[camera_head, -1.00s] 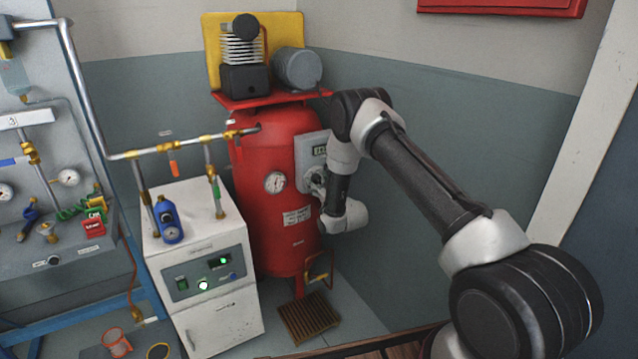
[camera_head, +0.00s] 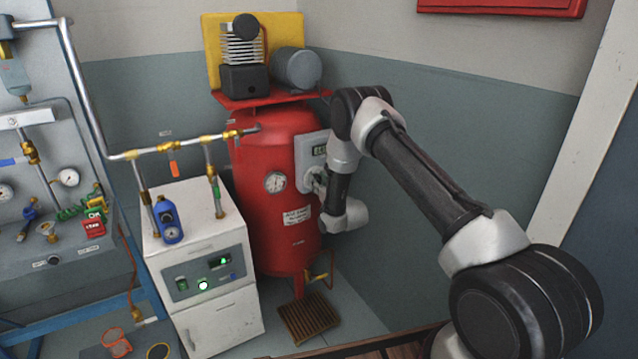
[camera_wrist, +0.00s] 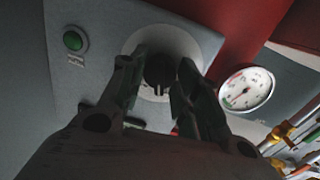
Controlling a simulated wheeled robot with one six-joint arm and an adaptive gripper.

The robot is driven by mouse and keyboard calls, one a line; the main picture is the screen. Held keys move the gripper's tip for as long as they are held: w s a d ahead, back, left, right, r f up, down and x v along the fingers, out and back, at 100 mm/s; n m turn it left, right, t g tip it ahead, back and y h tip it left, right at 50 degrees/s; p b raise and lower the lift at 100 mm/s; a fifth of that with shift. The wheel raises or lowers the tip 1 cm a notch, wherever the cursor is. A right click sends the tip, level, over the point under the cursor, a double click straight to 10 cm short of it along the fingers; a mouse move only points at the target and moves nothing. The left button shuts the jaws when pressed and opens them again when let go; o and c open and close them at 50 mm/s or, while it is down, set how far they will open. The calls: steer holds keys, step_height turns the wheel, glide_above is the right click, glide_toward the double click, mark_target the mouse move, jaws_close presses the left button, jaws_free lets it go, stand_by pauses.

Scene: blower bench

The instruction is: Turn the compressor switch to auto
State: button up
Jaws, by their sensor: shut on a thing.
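The compressor switch is a dark knob (camera_wrist: 158,76) on a pale round plate (camera_wrist: 172,42), on the front of a grey control box (camera_head: 308,147). The box is fixed to the red compressor tank (camera_head: 270,235). In the wrist view my gripper (camera_wrist: 162,66) has one finger on each side of the knob and is shut on it. The fingers partly hide the knob, and I cannot read its position marks. In the head view my gripper (camera_head: 319,182) is at the box's lower part, and the knob is hidden there.
A green button (camera_wrist: 73,41) sits on the same box. A pressure gauge (camera_head: 274,182) on the tank is close beside my gripper. A white cabinet (camera_head: 215,325) with pipes and valves stands left of the tank. A slatted wooden piece (camera_head: 309,318) lies on the floor.

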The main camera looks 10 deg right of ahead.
steer(key=m, duration=0.5)
steer(key=shift+d+m+g, duration=0.1)
steer(key=shift+m+g, duration=0.2)
steer(key=shift+m, duration=1.9)
steer(key=o, duration=1)
steer(key=v, duration=1.2)
steer(key=shift+d, duration=0.1)
